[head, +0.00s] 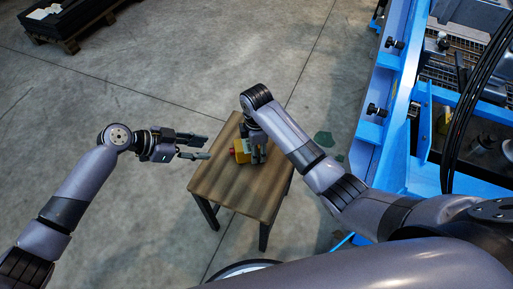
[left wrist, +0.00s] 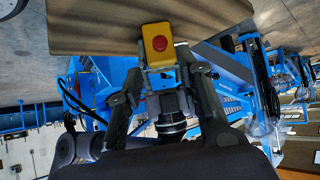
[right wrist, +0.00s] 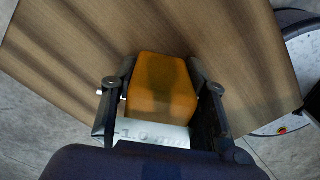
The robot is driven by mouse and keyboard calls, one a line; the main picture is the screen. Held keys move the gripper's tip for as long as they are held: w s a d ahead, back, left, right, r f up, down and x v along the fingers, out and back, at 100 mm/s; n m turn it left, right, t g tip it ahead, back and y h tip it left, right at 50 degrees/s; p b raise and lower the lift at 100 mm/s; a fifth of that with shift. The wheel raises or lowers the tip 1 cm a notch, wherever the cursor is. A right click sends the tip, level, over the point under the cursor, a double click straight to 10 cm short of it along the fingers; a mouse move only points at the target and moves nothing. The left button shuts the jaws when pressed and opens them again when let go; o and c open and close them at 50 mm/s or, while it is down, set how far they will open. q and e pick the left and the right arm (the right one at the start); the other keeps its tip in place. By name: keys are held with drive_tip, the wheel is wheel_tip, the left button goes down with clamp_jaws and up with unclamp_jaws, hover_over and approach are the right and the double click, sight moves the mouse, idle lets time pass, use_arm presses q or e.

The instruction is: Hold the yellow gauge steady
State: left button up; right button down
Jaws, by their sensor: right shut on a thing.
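The yellow gauge (head: 239,150) is at the wooden table, partly hidden by my right gripper (head: 255,157). In the right wrist view the gauge (right wrist: 160,88) is an orange-yellow block with a pale plate marked "1.0 mm" on its near side. My right gripper (right wrist: 161,97) has a finger on either side of it and is shut on it. In the left wrist view the gauge (left wrist: 157,56) shows a red round spot on its face. My left gripper (head: 195,148) is open and empty, left of the table, its fingers pointing toward the gauge but apart from it.
The small wooden table (head: 225,188) has a bare top around the gauge. A blue-framed machine (head: 392,100) stands to the right. A dark crate on a pallet (head: 68,20) is at the far left. The concrete floor left of the table is clear.

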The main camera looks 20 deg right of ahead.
use_arm(q)
drive_tip(key=shift+c, duration=0.3)
clamp_jaws()
idle(1.3)
